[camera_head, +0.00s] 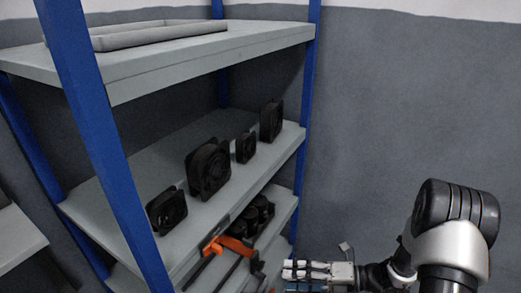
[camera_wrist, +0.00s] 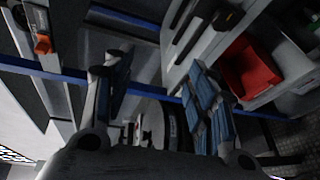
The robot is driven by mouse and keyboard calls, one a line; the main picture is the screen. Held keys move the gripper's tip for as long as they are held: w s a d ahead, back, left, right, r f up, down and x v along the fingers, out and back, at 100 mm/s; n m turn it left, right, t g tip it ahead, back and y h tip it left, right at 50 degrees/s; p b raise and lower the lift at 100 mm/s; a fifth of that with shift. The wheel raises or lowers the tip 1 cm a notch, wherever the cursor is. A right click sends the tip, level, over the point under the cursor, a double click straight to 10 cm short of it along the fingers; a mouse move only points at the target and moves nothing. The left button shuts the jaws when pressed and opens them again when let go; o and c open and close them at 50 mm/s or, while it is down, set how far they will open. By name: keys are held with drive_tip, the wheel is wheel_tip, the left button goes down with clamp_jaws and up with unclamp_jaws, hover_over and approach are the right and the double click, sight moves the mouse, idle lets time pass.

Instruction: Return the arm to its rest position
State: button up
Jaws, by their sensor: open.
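My gripper (camera_head: 300,269) is low in the head view, to the right of the shelf rack, with its fingers pointing left toward the lower shelves. In the wrist view its two fingers (camera_wrist: 160,85) stand wide apart, with nothing held between them. My arm bends down to it from a dark, rounded joint at the right. The lower part of the arm is cut off by the frame's bottom edge.
A rack with blue posts (camera_head: 100,150) and grey shelves fills the left. Several black fans (camera_head: 208,168) stand on the middle shelf. Orange-handled tools (camera_head: 230,245) lie below. A tray (camera_head: 155,35) is on top. A red bin (camera_wrist: 250,66) shows right in the wrist view.

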drive_tip(key=s+a+r+n+g+h, duration=0.3)
drive_tip(key=s+r+n+g+h, duration=0.3)
drive_tip(key=s+r+n, duration=0.95)
drive_tip(key=s+d+r+n+t+h, duration=0.2)
drive_tip(key=d+r+n+t+h, duration=0.1)
drive_tip(key=n, duration=0.7)
drive_tip(key=s+d+r+n+t+h, duration=0.2)
drive_tip(key=n+h, duration=0.4)
drive_tip(key=n, duration=0.5)
drive_tip(key=d+r+t, duration=0.1)
drive_tip(key=d+t, duration=0.1)
drive_tip(key=shift+s+d+t+h, duration=0.2)
drive_tip(key=shift+s+t+h, duration=0.2)
drive_tip(key=shift+r, duration=0.1)
drive_tip(key=shift+c, duration=0.4)
